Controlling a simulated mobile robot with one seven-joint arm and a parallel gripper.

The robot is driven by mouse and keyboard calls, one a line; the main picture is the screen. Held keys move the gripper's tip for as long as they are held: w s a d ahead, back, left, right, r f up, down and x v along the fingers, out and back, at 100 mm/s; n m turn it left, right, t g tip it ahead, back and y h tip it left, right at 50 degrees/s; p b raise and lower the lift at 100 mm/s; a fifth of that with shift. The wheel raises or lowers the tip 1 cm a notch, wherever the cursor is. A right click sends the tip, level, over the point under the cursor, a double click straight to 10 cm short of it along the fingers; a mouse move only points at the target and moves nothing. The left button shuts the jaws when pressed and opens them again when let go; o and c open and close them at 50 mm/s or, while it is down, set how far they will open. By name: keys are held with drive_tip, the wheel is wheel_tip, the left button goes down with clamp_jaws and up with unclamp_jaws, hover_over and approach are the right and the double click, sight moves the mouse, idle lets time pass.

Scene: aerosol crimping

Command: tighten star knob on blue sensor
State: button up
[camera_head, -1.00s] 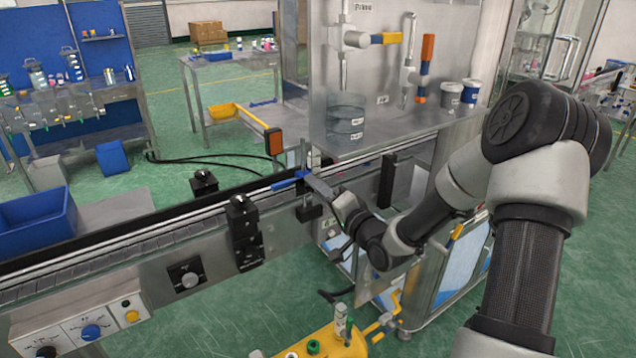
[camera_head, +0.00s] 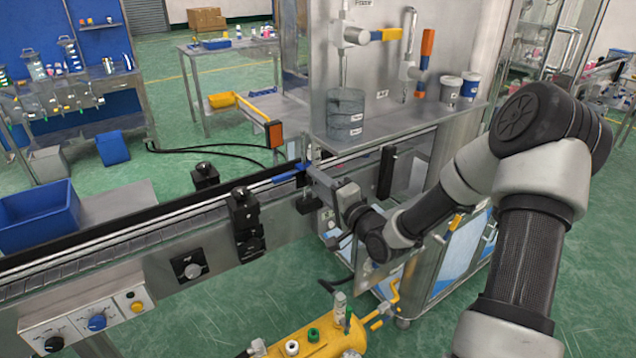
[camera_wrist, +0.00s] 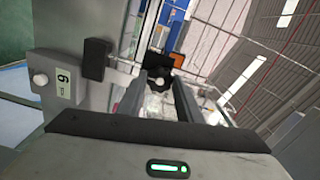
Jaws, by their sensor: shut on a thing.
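The blue sensor (camera_head: 290,173) is a small blue bar on a bracket at the conveyor's rail, in the middle of the head view. My gripper (camera_head: 312,172) is at its right end, against the post and bracket there. In the wrist view, my gripper's two dark fingers (camera_wrist: 166,82) close around a small black part with a pale centre, seemingly the star knob (camera_wrist: 160,80). The knob's shape is too small to make out, and my gripper hides it in the head view. A blue part (camera_wrist: 172,38) shows beyond the fingertips.
An orange reflector (camera_head: 274,133) stands behind the sensor. A black block (camera_head: 386,172) is on the conveyor side right of my gripper; black knobs (camera_head: 245,212) are to the left. A steel panel with a shelf (camera_head: 400,125) rises behind. A yellow tank (camera_head: 320,340) is below.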

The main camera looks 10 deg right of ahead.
drive_tip(key=o, duration=1)
drive_tip(key=shift+o, duration=0.2)
drive_tip(key=v, duration=1.7)
drive_tip(key=shift+s, duration=0.2)
